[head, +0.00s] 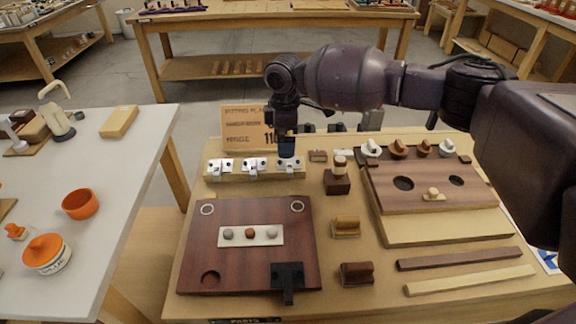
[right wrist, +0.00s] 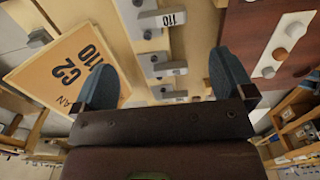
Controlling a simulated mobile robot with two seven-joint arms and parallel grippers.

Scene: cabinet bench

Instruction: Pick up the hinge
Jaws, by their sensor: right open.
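Several small silver metal hinges with white labels sit on a wooden rack (head: 240,176) at the back left of the bench. One hinge (head: 220,166) is at the left, one hinge (head: 256,165) in the middle, and one at the right lies partly behind my right gripper (head: 287,153). My right gripper points down over the rack's right end. In the right wrist view, its two blue-grey fingers are spread wide, with a silver hinge (right wrist: 168,69) showing between them, apart from both fingers. Nothing is held. My left gripper is not in view.
A dark red board (head: 205,240) with a white strip and a black bracket (head: 288,276) lies in front of the rack. A sign (head: 245,128) stands behind the rack. Wooden blocks (head: 346,227) and a brown board with knobs (head: 405,200) are to the right.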

